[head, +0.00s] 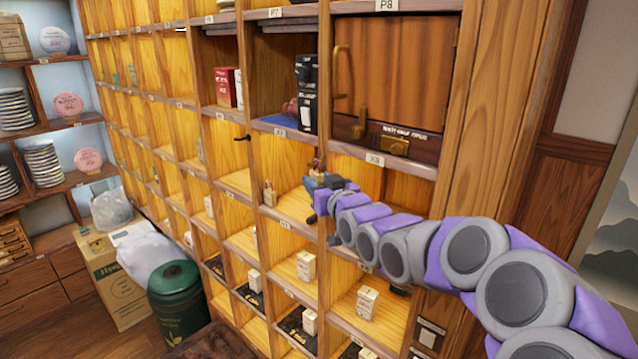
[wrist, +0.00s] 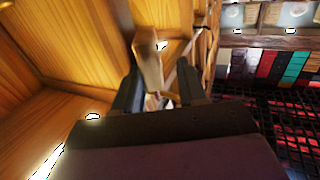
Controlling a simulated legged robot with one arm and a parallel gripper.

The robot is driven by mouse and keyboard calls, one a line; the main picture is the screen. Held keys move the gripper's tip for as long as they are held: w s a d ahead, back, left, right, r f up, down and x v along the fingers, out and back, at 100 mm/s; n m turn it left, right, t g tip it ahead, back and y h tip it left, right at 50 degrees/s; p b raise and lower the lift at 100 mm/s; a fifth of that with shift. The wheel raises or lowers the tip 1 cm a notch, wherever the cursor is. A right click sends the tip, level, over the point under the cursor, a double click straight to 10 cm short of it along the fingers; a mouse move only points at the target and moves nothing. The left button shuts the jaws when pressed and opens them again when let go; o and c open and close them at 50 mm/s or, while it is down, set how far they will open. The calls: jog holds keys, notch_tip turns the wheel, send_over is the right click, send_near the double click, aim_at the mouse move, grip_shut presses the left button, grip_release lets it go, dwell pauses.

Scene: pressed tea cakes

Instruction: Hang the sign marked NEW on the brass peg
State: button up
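My gripper (head: 318,183) is at the front of the shelf wall, by a divider just below the blue-lined compartment. In the wrist view its two dark fingers (wrist: 160,92) stand apart, with a tan, rounded bar-like thing (wrist: 149,62) showing between or just beyond them. I cannot tell whether the fingers touch it. A small brownish thing (head: 317,166) shows just above the gripper tips in the head view; it may be the brass peg, but it is too small to tell. A dark peg (head: 242,137) sticks out from a divider to the left. I cannot make out a sign marked NEW.
A wooden door (head: 391,72) with brass fittings is above right of my gripper. Dark and white boxes (head: 306,95) stand in the compartment above. Small cartons (head: 306,266) sit in lower compartments. A green bin (head: 178,300) and a cardboard box (head: 112,280) are on the floor at left.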

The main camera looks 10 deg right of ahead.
jog(key=shift+d, duration=0.3)
jog(key=shift+c, duration=0.4)
jog(key=o, duration=0.4)
jog(key=shift+a+r, duration=0.1)
jog(key=shift+a, duration=0.1)
jog(key=shift+d, duration=0.15)
jog(key=shift+c, duration=0.2)
jog(key=shift+d, duration=0.2)
jog(key=shift+c, duration=0.9)
jog(key=shift+c, duration=0.3)
jog(key=shift+o, duration=0.4)
